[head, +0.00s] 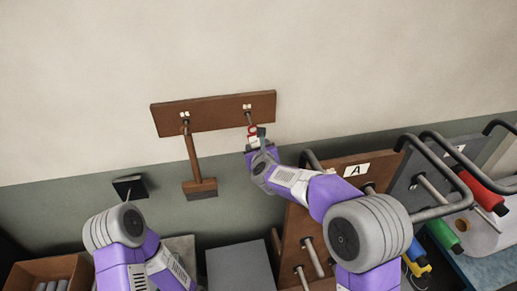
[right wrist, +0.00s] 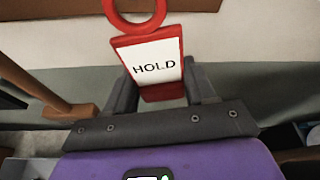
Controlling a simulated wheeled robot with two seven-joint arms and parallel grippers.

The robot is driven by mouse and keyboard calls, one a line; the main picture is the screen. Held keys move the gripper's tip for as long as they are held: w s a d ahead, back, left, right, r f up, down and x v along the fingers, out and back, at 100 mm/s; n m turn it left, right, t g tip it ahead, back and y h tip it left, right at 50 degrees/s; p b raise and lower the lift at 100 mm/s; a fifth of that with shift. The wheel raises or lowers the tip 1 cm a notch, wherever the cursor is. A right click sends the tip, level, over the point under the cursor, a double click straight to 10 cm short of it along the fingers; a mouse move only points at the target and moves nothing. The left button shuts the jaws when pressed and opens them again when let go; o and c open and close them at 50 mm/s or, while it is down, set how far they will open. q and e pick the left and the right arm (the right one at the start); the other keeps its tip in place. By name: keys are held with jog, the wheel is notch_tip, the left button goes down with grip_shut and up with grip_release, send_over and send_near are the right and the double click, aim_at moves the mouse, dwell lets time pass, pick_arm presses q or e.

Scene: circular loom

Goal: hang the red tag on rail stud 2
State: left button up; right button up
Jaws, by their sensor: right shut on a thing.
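The red tag (head: 252,133) has a ring at its top and a white face reading HOLD, clear in the right wrist view (right wrist: 152,62). My right gripper (head: 257,146) is shut on the tag's lower part, its two dark fingers (right wrist: 163,88) at the sides. The brown rail (head: 215,115) is on the wall with two studs under small white labels. The tag is just below the right-hand stud (head: 249,116). Whether the ring is around that stud or only in front of it, I cannot tell. The ring's top is cut off in the wrist view. My left gripper is out of view.
A black block (head: 130,187) is on the wall at left. Brown and grey panels with rods and coloured rolls (head: 440,236) crowd the right. A grey box (head: 240,268) stands below.

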jog(key=shift+w+a, duration=0.1)
jog(key=shift+w, duration=0.4)
jog(key=shift+w, duration=0.15)
jog(key=shift+w+a, duration=0.1)
jog(key=shift+w, duration=0.05)
jog(key=shift+f, duration=0.2)
dwell(0.5)
jog(key=o, duration=1.3)
jog(key=shift+c, duration=0.2)
